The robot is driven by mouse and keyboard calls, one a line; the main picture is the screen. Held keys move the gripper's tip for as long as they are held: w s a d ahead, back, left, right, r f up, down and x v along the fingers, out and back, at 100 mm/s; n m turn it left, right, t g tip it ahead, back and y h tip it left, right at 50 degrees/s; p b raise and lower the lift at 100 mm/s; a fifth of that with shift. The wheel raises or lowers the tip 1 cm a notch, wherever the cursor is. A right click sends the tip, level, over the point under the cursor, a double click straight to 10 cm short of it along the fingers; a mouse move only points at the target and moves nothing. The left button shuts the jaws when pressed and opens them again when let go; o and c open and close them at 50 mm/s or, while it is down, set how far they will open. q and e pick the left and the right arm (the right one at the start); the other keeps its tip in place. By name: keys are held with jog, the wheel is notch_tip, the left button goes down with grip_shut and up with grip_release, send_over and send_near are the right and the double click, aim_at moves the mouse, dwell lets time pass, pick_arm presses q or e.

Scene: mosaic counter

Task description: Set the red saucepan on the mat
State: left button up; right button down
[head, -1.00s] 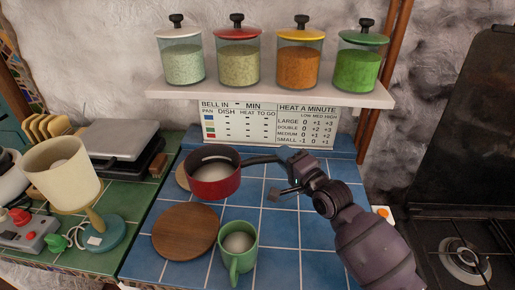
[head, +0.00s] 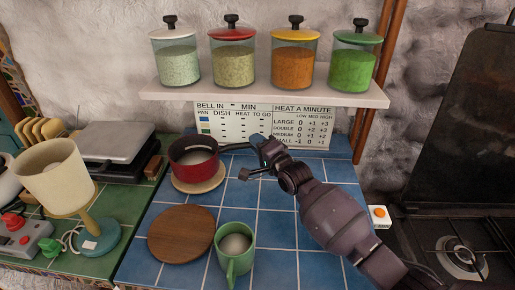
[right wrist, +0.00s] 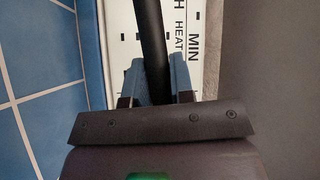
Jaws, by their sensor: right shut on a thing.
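The red saucepan (head: 194,158) with pale contents is upright over a round, light tan mat (head: 200,188) at the back left of the blue tiles. The mat's front rim shows below the pan. I cannot tell whether the pan touches it or hangs just above. My right gripper (head: 256,144) is shut on the pan's black handle, to the right of the pan. In the right wrist view the handle (right wrist: 152,45) runs between the two fingers (right wrist: 160,85). My left gripper is not in view.
A dark round wooden board (head: 181,235) and a green mug (head: 235,252) stand in front of the mat. A lamp (head: 55,178) and a grey appliance (head: 115,142) are on the left. A shelf of jars (head: 270,98) hangs above. Tiles right of the mug are clear.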

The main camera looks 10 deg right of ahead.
jog(key=shift+f, duration=0.7)
jog(key=c, duration=1)
grip_release()
jog(key=shift+f, duration=0.15)
jog(key=shift+s+d, duration=0.1)
jog(key=v, duration=1.1)
jog(key=shift+s+d, duration=0.2)
jog(key=shift+s, duration=0.15)
